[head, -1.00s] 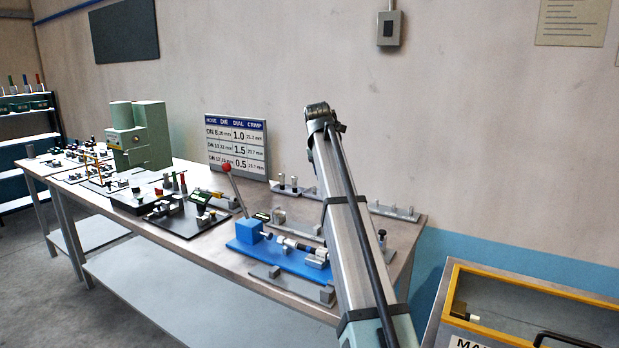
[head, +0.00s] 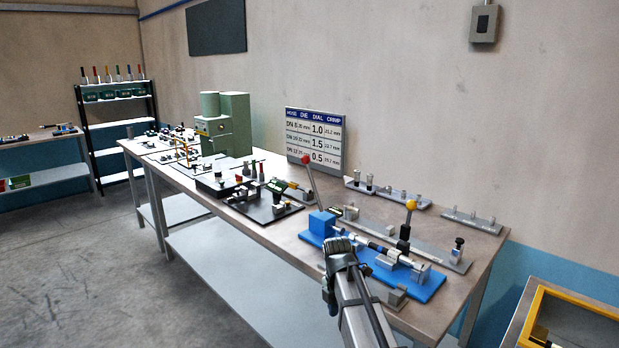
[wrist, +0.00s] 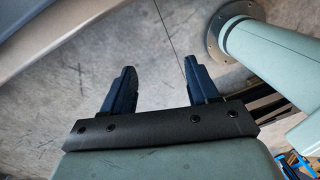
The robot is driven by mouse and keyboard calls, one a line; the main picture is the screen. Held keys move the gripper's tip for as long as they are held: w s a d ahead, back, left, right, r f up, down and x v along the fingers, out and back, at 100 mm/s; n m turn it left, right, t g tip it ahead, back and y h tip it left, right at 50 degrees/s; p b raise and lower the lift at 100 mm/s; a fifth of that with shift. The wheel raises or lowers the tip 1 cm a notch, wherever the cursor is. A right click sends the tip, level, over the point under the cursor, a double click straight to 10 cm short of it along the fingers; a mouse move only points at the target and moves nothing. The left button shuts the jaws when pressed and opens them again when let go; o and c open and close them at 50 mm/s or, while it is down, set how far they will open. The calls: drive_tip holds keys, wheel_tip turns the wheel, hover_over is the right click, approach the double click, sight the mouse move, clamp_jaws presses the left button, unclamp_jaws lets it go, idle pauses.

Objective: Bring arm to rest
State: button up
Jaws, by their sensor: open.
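My gripper (wrist: 157,92) shows in the wrist view with its two dark fingers spread apart and nothing between them. Grey concrete floor lies behind the fingers. The arm hides part of the blue fixture (head: 425,287) and the bench's front edge.
The bench holds a green machine (head: 238,124), a settings board (head: 315,138), a red-knobbed lever (head: 307,165) and several small fixtures. A yellow-edged case (head: 575,293) stands at the lower right. A shelf (head: 117,126) stands far left. Open floor (head: 90,260) lies left of the bench.

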drive_tip(key=s+d+f+m+g+h, duration=0.1)
drive_tip(key=s+d+f+m+g, duration=0.15)
drive_tip(key=s+f, duration=0.65)
drive_tip(key=s+d+f+m+g, duration=0.2)
drive_tip(key=s+d+f+m, duration=0.15)
drive_tip(key=s+f, duration=0.55)
drive_tip(key=s+d+f+m+g+y, duration=0.1)
drive_tip(key=s+d+f+m, duration=0.1)
drive_tip(key=s+f+m, duration=1.6)
drive_tip(key=s+f, duration=0.8)
drive_tip(key=shift+d+f+m+y, duration=0.15)
drive_tip(key=shift+d+m+y, duration=0.15)
drive_tip(key=shift+y, duration=0.1)
